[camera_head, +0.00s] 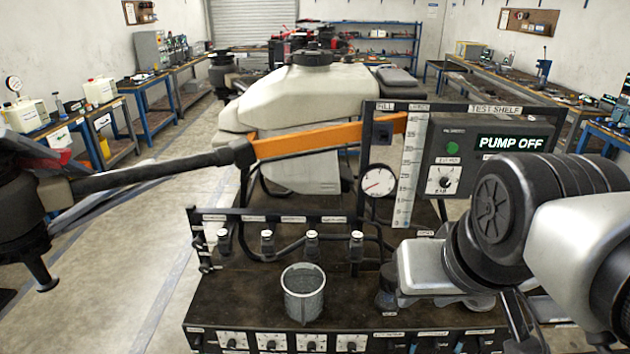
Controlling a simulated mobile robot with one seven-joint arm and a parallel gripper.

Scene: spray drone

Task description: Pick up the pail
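The pail appears to be the grey, round, open-topped container (303,294) standing upright on the dark bench top, left of my arm. It has a pale rim, and its walls look mesh-like or translucent. My arm comes in from the right with a white link, black ribbed joint and silver section. Dark parts at its lower end, probably my gripper (520,322), are at the lower right, well apart from the container. The fingers cannot be made out clearly, so I cannot tell whether they are open or shut. Nothing touches the container.
A row of nozzles on a rail (311,244) stands behind the container. A panel reading PUMP OFF (513,143) and a gauge (377,181) rise behind. Labelled knobs (311,343) line the bench's front. A drone with an orange arm (310,139) and white tank (300,95) fills the background.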

